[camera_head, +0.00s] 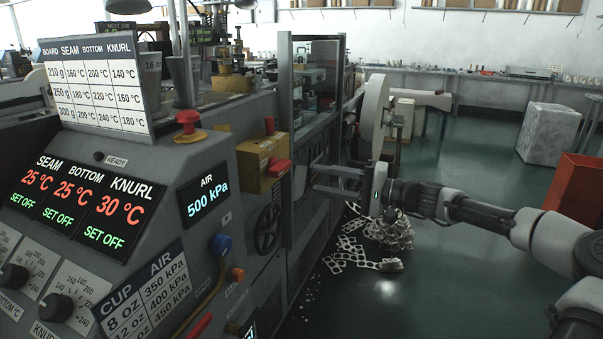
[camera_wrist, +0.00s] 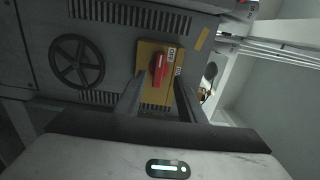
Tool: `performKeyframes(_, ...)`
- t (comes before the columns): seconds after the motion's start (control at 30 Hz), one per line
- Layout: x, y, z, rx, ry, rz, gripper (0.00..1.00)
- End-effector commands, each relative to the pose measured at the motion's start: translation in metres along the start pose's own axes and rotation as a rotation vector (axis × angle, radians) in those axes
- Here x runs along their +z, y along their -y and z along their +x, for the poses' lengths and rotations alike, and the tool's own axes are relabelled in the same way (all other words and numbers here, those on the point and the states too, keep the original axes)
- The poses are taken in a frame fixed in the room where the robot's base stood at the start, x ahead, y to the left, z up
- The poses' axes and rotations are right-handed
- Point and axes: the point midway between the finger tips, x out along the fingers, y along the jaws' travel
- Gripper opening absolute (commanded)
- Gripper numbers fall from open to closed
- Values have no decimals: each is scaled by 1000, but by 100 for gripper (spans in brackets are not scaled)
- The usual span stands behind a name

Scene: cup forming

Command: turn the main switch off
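The main switch appears as a red handle (camera_head: 279,168) on a yellow box (camera_head: 252,165) on the side of the grey machine. In the wrist view the red handle (camera_wrist: 158,69) lies ahead of the fingers, on its yellow plate (camera_wrist: 146,52) with small labels at its right side. My gripper (camera_head: 316,178) is to the right of the yellow box in the head view, with its two fingers apart and pointing at the machine. In the wrist view the gripper (camera_wrist: 158,88) is open and empty. The handle shows between the finger lines, with no visible contact.
A black handwheel (camera_head: 268,229) sits below the yellow box. A red mushroom button (camera_head: 187,122) stands on the panel. Machine frame posts (camera_head: 287,120) rise near the gripper. Scrap sheets (camera_head: 350,250) lie on the floor. An orange bin (camera_head: 577,190) stands right.

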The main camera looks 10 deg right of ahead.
Motion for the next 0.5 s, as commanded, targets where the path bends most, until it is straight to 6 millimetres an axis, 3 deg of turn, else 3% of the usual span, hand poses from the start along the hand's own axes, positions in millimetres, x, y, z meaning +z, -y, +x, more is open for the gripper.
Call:
performKeyframes(0.2, 0, 1, -43, 1, -1, -1, 36)
performKeyframes(0.5, 0, 0, -62, 1, 1, -1, 36)
